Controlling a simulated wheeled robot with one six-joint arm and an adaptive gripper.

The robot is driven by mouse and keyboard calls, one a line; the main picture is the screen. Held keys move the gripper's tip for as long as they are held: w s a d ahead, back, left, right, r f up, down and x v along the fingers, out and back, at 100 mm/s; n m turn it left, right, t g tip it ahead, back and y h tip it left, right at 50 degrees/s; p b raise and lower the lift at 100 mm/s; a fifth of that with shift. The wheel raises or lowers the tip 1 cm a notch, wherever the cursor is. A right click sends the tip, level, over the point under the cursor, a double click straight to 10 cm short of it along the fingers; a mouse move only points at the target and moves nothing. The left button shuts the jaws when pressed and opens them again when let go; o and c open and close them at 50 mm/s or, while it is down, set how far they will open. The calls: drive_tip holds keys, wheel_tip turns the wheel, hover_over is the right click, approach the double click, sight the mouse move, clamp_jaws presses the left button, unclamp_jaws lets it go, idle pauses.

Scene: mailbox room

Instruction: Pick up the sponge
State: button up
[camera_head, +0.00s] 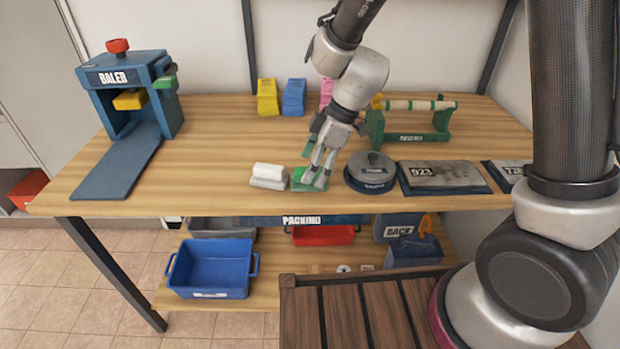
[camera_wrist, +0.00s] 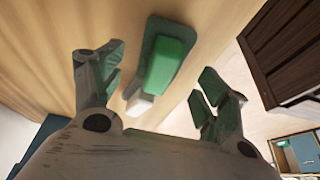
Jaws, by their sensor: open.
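A green block (camera_wrist: 168,62) on a darker green base, which looks like the sponge, lies on the wooden workbench. In the head view the green piece (camera_head: 298,184) shows near the bench's front edge, partly hidden by my fingers. My gripper (camera_head: 316,182) is open and points down over it. In the wrist view my gripper (camera_wrist: 160,68) has its green-padded fingers spread on either side of the block, with visible gaps. I cannot tell how far the fingertips are above the bench.
A white and grey block (camera_head: 268,177) sits close to the left. A round grey-and-blue object (camera_head: 370,171) is close on the right, with a package (camera_head: 443,178) beyond. A green-framed roller stand (camera_head: 410,122) is behind right. The bench's left-middle is clear.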

drive_tip(key=shift+x, duration=1.45)
drive_tip(key=c, duration=1.2)
drive_tip(key=shift+r, duration=0.1)
wheel_tip(320, 180, up, 10)
drive_tip(key=shift+f, duration=0.1)
drive_tip(key=o, duration=0.6)
drive_tip(key=shift+c, duration=0.2)
drive_tip(key=c, duration=0.4)
drive_tip(key=shift+o, duration=0.2)
